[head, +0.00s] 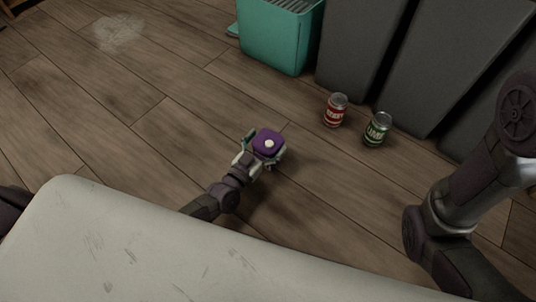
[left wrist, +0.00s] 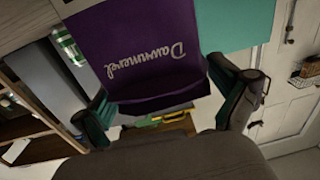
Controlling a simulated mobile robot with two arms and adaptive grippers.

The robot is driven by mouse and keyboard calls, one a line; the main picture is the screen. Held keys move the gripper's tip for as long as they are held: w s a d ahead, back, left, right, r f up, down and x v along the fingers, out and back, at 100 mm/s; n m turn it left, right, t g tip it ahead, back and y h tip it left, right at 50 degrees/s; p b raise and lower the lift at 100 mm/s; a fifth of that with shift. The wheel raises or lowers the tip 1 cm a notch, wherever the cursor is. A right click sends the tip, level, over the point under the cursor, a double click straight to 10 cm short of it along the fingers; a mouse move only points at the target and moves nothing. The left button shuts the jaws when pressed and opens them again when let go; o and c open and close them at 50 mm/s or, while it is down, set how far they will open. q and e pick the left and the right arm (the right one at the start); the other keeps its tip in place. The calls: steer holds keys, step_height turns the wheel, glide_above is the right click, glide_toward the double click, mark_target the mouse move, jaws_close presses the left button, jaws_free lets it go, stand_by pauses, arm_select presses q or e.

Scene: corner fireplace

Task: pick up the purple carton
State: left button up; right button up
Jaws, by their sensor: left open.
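The purple carton (head: 268,139) is seen from above in the head view, with a round pale cap on top. It appears to stand on the wooden floor. My left gripper (head: 263,148) is open, with its fingers on either side of the carton. In the left wrist view, the carton (left wrist: 150,48) shows upside-down lettering and sits between the spread fingers of my left gripper (left wrist: 165,104). I cannot tell whether the fingers touch it. My right arm shows at the right of the head view, but its gripper is out of view.
A red can (head: 335,111) and a green can (head: 377,130) stand on the floor right of the carton. A teal bin (head: 280,40) and dark grey blocks (head: 362,40) stand behind them. The floor left of the carton is clear.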

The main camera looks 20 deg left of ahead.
arm_select(q)
steer(key=shift+w, duration=0.2)
steer(key=c, duration=1.2)
steer(key=shift+r, duration=0.1)
steer(key=shift+c, duration=0.3)
